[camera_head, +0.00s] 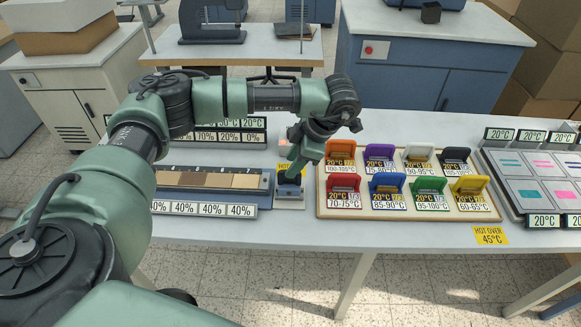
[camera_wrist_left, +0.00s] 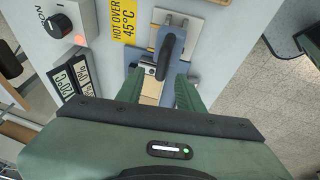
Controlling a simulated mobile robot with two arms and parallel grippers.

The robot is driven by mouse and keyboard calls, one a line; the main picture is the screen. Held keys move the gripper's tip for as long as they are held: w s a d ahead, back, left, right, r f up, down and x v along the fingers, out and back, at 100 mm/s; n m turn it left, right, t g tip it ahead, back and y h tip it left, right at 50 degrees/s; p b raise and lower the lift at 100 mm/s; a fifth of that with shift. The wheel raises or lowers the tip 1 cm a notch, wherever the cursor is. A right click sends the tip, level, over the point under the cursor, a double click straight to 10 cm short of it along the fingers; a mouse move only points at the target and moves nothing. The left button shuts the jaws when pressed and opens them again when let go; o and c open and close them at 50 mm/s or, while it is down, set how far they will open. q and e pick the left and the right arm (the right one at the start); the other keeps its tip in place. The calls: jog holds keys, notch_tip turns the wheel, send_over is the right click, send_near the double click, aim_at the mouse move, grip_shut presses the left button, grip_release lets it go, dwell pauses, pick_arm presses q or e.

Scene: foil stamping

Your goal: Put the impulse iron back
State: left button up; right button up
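The impulse iron (camera_wrist_left: 168,52), blue with a dark handle, shows just beyond my left gripper's fingertips in the left wrist view. In the head view the dark blue iron (camera_head: 290,179) is low under the left gripper (camera_head: 292,166), at a small grey stand (camera_head: 291,203) beside the strip board. The gripper hides much of it. In the left wrist view the green fingers of my left gripper (camera_wrist_left: 161,78) are apart, with the handle's near end in line with the gap. I see no clear finger contact on the handle. My right gripper is not in view.
A wooden rack (camera_head: 350,210) of coloured temperature-labelled holders stands close to the right. A board of brown strips (camera_head: 215,181) lies to the left. A grey panel of sample tiles (camera_head: 530,175) is at the far right. The table's front strip is mostly clear.

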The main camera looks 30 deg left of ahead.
pick_arm(q)
jog(key=b+v, duration=0.2)
jog(key=v, duration=0.8)
dwell(1.0)
jog(key=shift+o, duration=0.3)
